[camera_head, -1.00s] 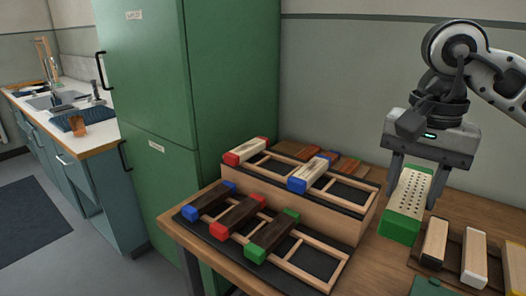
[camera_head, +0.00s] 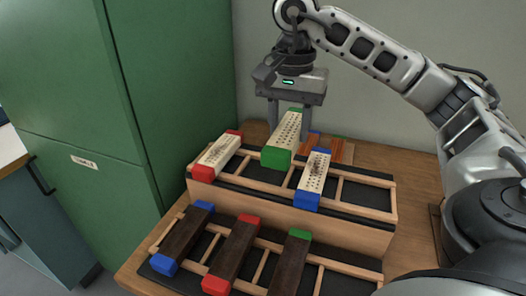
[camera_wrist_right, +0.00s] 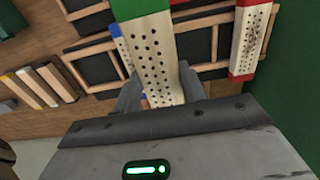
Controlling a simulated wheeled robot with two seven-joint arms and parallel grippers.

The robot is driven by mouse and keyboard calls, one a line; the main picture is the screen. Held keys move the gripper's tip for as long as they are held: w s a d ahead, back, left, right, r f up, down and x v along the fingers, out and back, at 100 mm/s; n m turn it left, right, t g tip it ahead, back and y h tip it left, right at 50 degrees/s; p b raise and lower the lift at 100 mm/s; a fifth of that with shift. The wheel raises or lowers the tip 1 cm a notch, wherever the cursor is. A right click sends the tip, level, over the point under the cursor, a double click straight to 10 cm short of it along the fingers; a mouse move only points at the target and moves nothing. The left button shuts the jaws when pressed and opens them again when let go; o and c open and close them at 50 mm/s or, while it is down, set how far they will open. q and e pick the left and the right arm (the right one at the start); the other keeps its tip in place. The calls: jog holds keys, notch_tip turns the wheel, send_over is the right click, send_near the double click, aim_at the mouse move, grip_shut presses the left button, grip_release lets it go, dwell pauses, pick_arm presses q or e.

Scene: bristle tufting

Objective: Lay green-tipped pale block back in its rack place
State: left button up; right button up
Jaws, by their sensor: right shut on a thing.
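The pale block with green tips and dark holes (camera_head: 286,136) is held by my right gripper (camera_head: 290,117), which is shut on it. It hangs over the raised rear rack (camera_head: 240,182), between the red-tipped pale block (camera_head: 219,155) on the left and the blue-tipped pale block (camera_head: 314,178) on the right. In the right wrist view the held block (camera_wrist_right: 160,62) runs away between the fingers, its green end at the top. It looks above the rack; any contact is hidden. My left gripper is not in view.
The lower front rack holds dark blocks with blue (camera_head: 185,238), red (camera_head: 232,255) and green (camera_head: 291,264) tips. Reddish-brown blocks (camera_head: 334,148) stand behind the rear rack. The rear rack's right end is empty. A green cabinet (camera_head: 180,90) stands at left.

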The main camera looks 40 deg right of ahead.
jog(key=w+f, duration=0.6)
jog(key=f+p, duration=0.1)
jog(key=f, duration=0.2)
jog(key=shift+w+f, duration=0.15)
jog(key=shift+w, duration=0.05)
jog(key=shift+f, duration=0.1)
jog(key=shift+f+b, duration=0.35)
jog(key=shift+b, duration=0.05)
jog(key=shift+f, duration=0.25)
jog(key=o, duration=1.1)
jog(key=shift+c, duration=0.2)
jog(key=shift+r, duration=0.1)
